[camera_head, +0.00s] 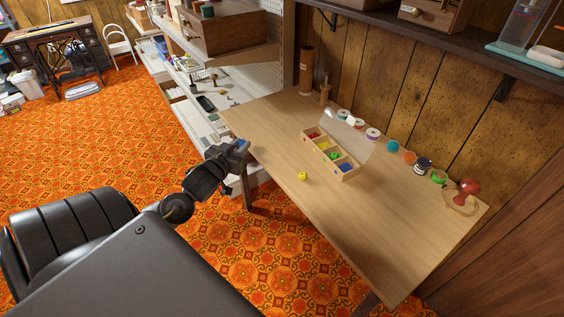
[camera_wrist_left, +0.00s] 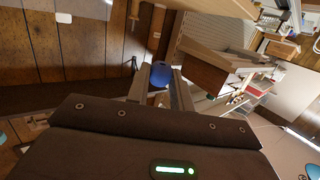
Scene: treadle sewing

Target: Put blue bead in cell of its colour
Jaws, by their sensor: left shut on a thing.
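My left gripper (camera_head: 238,148) is shut on the blue bead (camera_head: 243,144), above the floor just off the table's left edge. In the left wrist view the blue bead (camera_wrist_left: 160,73) sits between the two fingers of the gripper (camera_wrist_left: 160,87). The wooden sorting box (camera_head: 343,179) stands on the table with its clear lid (camera_head: 352,138) raised at the back. Its cells run from red (camera_head: 313,135) through yellow and green to blue (camera_head: 347,167) at the near right end. The gripper is left of the box, apart from it. My right gripper is not in view.
A yellow bead (camera_head: 302,176) lies on the table (camera_head: 380,225) in front of the box. Several spools and jars line the back, with a red-handled object (camera_head: 465,193) at the right end. A loaded shelf (camera_head: 200,110) stands left of the table. The front tabletop is clear.

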